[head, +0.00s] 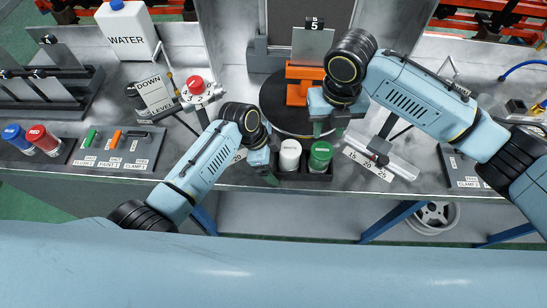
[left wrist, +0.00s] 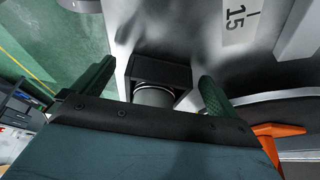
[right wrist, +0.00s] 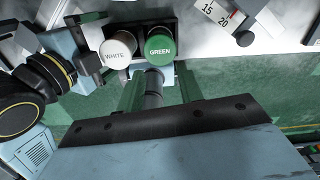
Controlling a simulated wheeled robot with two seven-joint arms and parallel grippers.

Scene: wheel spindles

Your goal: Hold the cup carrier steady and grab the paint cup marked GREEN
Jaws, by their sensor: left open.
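The black cup carrier (head: 304,174) sits at the bench's front edge, holding a white-lidded cup (head: 290,152) and the green-lidded paint cup (head: 320,155). In the right wrist view the lids read WHITE (right wrist: 117,50) and GREEN (right wrist: 160,42). My left gripper (head: 268,167) is open at the carrier's left end. In the left wrist view its fingers (left wrist: 155,88) stand on either side of the carrier (left wrist: 163,72); I cannot tell whether they touch it. My right gripper (head: 320,122) is open and empty, above and behind the green cup; its fingers (right wrist: 160,92) show apart.
A turntable (head: 285,115) with an orange fixture (head: 303,80) is behind the carrier. A scale marked 15, 20, 25 (head: 370,163) lies right of it. Blue (head: 14,135) and red (head: 38,137) cups stand far left. A water jug (head: 126,35) is at the back left.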

